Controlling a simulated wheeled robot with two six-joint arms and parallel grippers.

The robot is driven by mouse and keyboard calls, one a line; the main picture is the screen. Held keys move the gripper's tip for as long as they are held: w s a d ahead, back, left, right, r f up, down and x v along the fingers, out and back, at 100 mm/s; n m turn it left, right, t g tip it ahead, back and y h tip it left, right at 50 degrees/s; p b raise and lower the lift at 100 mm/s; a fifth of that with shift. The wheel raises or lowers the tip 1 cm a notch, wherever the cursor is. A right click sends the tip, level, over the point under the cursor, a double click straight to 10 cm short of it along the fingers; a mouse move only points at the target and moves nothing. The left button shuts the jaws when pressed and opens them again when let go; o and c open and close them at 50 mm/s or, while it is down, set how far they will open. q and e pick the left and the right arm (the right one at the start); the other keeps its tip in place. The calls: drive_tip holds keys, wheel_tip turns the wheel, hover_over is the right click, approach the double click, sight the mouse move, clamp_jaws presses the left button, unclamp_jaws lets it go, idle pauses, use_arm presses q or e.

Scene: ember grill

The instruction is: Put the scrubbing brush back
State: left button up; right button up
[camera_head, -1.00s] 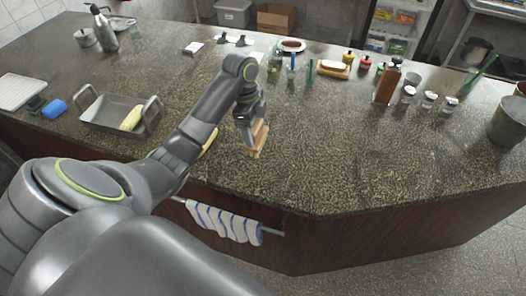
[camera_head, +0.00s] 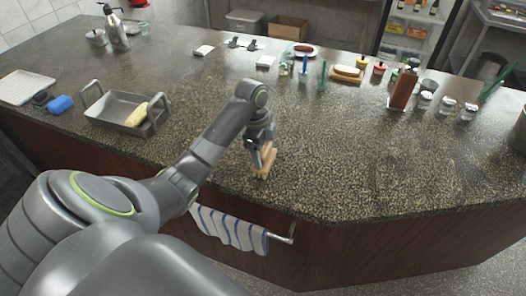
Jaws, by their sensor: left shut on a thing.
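The scrubbing brush (camera_head: 265,164), a wooden block with a pale lower side, is in my left gripper (camera_head: 259,154). The jaws are shut on it. It is tilted, close over the speckled stone counter (camera_head: 360,160) near the front edge. I cannot tell whether it touches the counter. The gripper and wrist hide part of it. My right gripper is not in view.
Bottles and jars (camera_head: 424,100) stand at the back right. A striped towel (camera_head: 230,228) hangs in front. The counter's right middle is clear.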

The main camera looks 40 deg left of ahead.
use_arm(q)
drive_tip(key=shift+f, duration=0.15)
drive_tip(key=o, duration=0.9)
drive_tip(key=shift+o, duration=0.2)
drive_tip(key=shift+r, duration=0.35)
drive_tip(key=r, duration=0.3)
drive_tip(key=shift+a, duration=0.2)
wheel_tip(320, 180, up, 9)
drive_tip(key=a+p, duration=0.1)
drive_tip(key=p, duration=0.7)
drive_tip(key=shift+s+a+f, duration=0.2)
drive_tip(key=shift+s, duration=0.05)
